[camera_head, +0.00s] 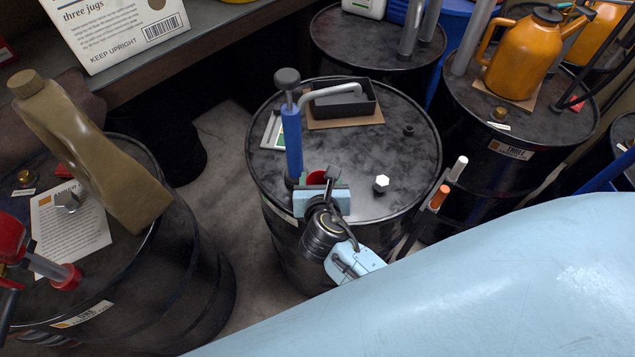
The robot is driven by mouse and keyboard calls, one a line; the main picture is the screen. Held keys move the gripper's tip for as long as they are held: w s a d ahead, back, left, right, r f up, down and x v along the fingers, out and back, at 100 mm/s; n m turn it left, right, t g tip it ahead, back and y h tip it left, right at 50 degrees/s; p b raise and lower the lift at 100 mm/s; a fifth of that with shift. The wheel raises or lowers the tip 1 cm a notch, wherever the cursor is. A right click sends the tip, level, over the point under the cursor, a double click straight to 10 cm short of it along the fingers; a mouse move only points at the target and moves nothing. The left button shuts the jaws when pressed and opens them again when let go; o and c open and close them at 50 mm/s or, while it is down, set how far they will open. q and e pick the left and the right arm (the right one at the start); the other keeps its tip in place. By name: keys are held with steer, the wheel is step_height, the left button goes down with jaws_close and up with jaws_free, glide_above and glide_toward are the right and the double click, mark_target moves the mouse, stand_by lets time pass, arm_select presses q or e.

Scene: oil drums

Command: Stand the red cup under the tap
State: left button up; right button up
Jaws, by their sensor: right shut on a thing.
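The red cup (316,177) is at the front left of the middle drum's top, near the foot of a blue pump-like tap (292,140) with a dark knob. The tap's grey curved spout (330,91) reaches right and ends over a black tray (345,103). My right gripper (320,190) is shut on the cup from the near side and hides most of it. I cannot tell whether the cup touches the drum top. The cup is not under the spout's end. My left gripper is not in view.
The middle drum (400,150) also bears a white hex plug (381,183); its right half is mostly clear. A tan jug (95,150) stands on the left drum. An orange can (522,58) stands on the right drum. My light blue right arm fills the lower right.

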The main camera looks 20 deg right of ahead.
steer(key=f+b, duration=0.1)
steer(key=b, duration=0.1)
steer(key=w+d+f+b, duration=0.1)
steer(key=f+b, duration=0.1)
steer(key=d+f+b, duration=0.1)
steer(key=f, duration=0.1)
steer(key=shift+w+d+f+b, duration=0.1)
steer(key=shift+w+f+b, duration=0.05)
steer(key=shift+w+b, duration=0.2)
steer(key=shift+w+d+f, duration=0.1)
steer(key=shift+d, duration=0.1)
steer(key=w+d+b, duration=0.1)
steer(key=w+d, duration=0.1)
steer(key=shift+d, duration=0.35)
steer(key=w+d+b, duration=0.1)
steer(key=d, duration=0.1)
steer(key=w+d, duration=0.2)
steer(key=shift+w+f+b, duration=0.1)
steer(key=shift+b, duration=0.3)
steer(key=shift+w+d+p, duration=0.45)
steer(key=shift+w+d, duration=0.3)
steer(key=shift+d, duration=0.25)
steer(key=shift+w+d, duration=0.8)
steer(key=shift+d, duration=0.2)
steer(key=shift+f, duration=0.6)
steer(key=o, duration=1)
steer(key=shift+o, duration=0.2)
